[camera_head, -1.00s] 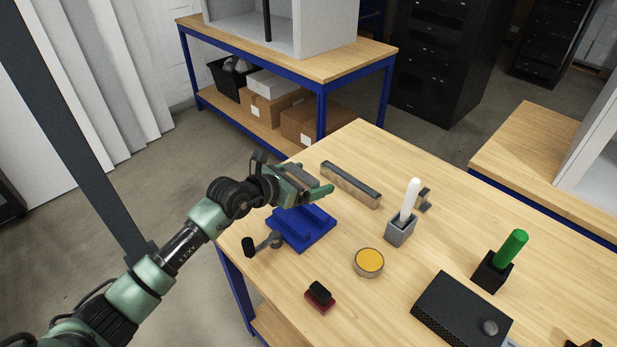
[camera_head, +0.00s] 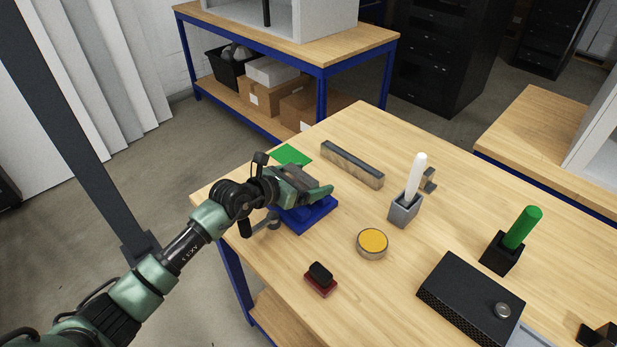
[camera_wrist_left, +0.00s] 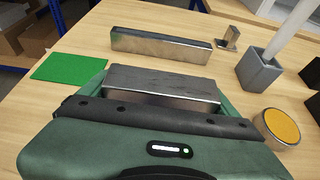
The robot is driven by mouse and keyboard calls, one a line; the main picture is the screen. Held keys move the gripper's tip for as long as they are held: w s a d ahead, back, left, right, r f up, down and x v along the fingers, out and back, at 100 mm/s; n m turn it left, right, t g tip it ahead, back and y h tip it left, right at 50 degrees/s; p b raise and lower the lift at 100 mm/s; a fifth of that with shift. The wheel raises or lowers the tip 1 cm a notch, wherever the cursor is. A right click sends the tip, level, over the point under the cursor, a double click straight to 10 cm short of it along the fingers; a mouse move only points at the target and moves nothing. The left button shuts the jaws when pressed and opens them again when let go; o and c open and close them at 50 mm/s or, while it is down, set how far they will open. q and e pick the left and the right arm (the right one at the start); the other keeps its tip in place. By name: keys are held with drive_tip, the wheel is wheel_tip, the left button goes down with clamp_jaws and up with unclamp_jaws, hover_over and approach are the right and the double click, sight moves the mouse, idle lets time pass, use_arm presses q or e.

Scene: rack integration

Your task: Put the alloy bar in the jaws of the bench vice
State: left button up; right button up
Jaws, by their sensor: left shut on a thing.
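My left gripper (camera_head: 308,187) is shut on the alloy bar (camera_wrist_left: 163,84), a grey block with a dark streaked top and a shiny side. In the head view they are right above the blue bench vice (camera_head: 318,214) near the table's left corner. The gripper hides the vice's jaws, so I cannot tell whether the bar is between them or touching them. The vice's handle (camera_head: 262,222) sticks out to the left. In the left wrist view the bar lies across between the fingers. My right gripper is not in view.
A longer metal block (camera_head: 352,165) lies behind the vice, and a green sheet (camera_head: 291,154) lies behind the gripper. To the right are a grey holder (camera_head: 404,211) with a white stick, a round yellow-topped tin (camera_head: 372,243), a red-black stamp (camera_head: 320,279) and a black box (camera_head: 470,296).

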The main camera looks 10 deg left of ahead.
use_arm(q)
drive_tip(key=shift+r, duration=0.1)
drive_tip(key=o, duration=1.6)
drive_tip(key=shift+s, duration=0.1)
drive_tip(key=shift+s+a, duration=0.1)
drive_tip(key=shift+s, duration=0.05)
drive_tip(key=b+v, duration=0.1)
drive_tip(key=v, duration=0.5)
drive_tip(key=shift+s+a, duration=0.2)
drive_tip(key=shift+s+a+r, duration=0.15)
drive_tip(key=shift+s+r, duration=0.15)
drive_tip(key=shift+r, duration=0.05)
